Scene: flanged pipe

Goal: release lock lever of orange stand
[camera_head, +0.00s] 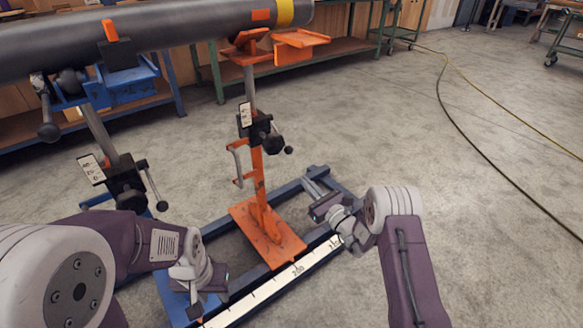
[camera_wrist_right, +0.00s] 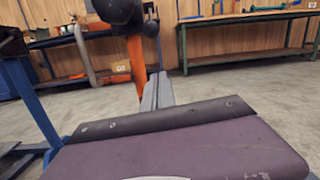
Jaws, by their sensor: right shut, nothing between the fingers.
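The orange stand (camera_head: 258,180) stands upright near the middle of the head view under the grey pipe (camera_head: 160,32). Its black clamp (camera_head: 259,128) sits partway up the post, with a dark lever and round knob (camera_head: 288,150) on the right side. In the right wrist view the clamp (camera_wrist_right: 118,9) and orange post (camera_wrist_right: 136,65) are beyond the fingers, with a dark knob (camera_wrist_right: 151,28). My right gripper (camera_head: 309,184) is shut and empty, below and right of the lever, apart from it. My left gripper (camera_head: 194,306) is low at left; its finger opening is unclear.
A blue stand (camera_head: 122,180) supports the pipe at left. The orange stand's base plate (camera_head: 280,245) rests by a blue floor frame and white ruler (camera_head: 270,288). Workbenches line the back. Cables (camera_head: 470,125) lie on the open floor at right.

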